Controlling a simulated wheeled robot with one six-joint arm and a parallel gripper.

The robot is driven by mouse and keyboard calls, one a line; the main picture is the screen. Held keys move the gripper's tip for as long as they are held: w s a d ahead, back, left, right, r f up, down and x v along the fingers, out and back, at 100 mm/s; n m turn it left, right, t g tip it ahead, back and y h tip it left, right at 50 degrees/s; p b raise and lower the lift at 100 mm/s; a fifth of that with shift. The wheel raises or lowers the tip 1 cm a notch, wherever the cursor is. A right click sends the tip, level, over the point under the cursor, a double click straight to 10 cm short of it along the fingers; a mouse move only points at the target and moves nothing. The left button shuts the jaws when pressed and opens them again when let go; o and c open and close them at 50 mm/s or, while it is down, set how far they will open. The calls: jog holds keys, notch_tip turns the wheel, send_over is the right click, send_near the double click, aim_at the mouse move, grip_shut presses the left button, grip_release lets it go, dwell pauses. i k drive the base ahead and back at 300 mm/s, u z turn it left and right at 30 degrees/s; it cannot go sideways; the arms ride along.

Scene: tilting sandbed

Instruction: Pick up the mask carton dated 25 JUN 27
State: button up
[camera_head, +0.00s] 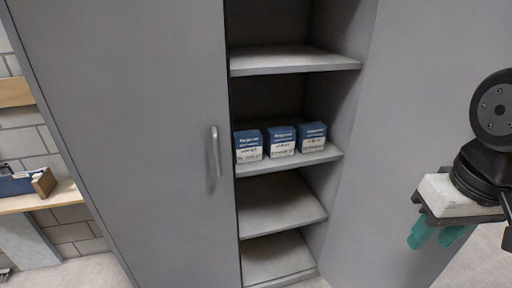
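Three blue and white cartons stand side by side on a middle shelf of a grey cabinet: the left carton (249,146), the middle carton (282,141) and the right carton (312,137). Their printing is too small to read, so I cannot tell which one bears 25 JUN 27. My gripper (436,236), with teal fingers, is at the right of the picture, in front of the cabinet and apart from the cartons. Its two fingers are spread with a gap between them, and nothing shows between them.
The carton shelf (290,161) has an empty shelf (292,61) above and more empty shelves below. A closed grey door (130,140) with a handle (215,152) covers the cabinet's left side. A grey panel (425,90) flanks the right. A wooden ledge (45,198) is far left.

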aim_at(248, 144)
jog(key=u, duration=2.1)
jog(key=i, duration=1.1)
jog(key=z, duration=3.25)
